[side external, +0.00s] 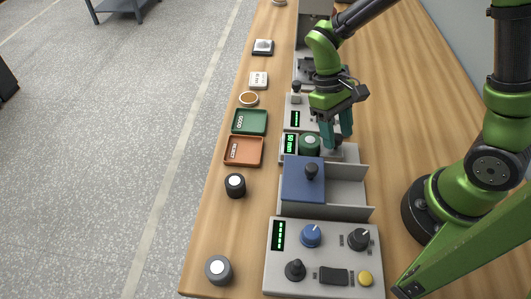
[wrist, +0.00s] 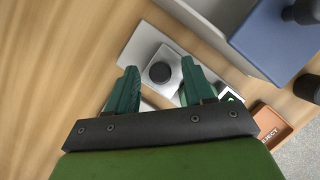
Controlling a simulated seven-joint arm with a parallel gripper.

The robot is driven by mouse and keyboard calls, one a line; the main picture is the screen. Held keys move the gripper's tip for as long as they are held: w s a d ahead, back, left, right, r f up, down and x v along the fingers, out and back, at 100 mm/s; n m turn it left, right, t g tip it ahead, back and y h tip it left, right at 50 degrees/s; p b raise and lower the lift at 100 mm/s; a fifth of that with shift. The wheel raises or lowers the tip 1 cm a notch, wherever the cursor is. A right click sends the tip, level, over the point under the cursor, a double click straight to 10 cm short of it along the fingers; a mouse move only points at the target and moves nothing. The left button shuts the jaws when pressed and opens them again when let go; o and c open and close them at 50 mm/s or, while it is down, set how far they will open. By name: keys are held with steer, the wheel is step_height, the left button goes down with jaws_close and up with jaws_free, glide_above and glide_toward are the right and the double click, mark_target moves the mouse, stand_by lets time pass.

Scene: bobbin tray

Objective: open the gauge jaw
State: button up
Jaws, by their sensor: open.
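The gauge shows in the side external view as a grey unit with a green-lit display (side external: 290,145), a round green part (side external: 309,142) and a dark knob at its right end, partly hidden by my fingers. My gripper (side external: 338,141) is open over that right end, teal fingers pointing down. In the wrist view the black round knob (wrist: 160,72) stands on a light grey plate (wrist: 141,48), in line with the gap between my open fingertips (wrist: 159,70). I cannot tell whether the fingers touch it.
A grey bin with a blue lid (side external: 303,188) stands close in front of the gauge. A control panel (side external: 345,240) is nearer the camera. An orange tray (side external: 259,152) and a green tray (side external: 266,122) lie to the left. Bare wood lies right of the gauge.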

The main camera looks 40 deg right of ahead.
jaws_close()
stand_by(0.3)
steer(key=shift+s+d, duration=0.9)
jaws_free()
steer(key=shift+w, duration=0.1)
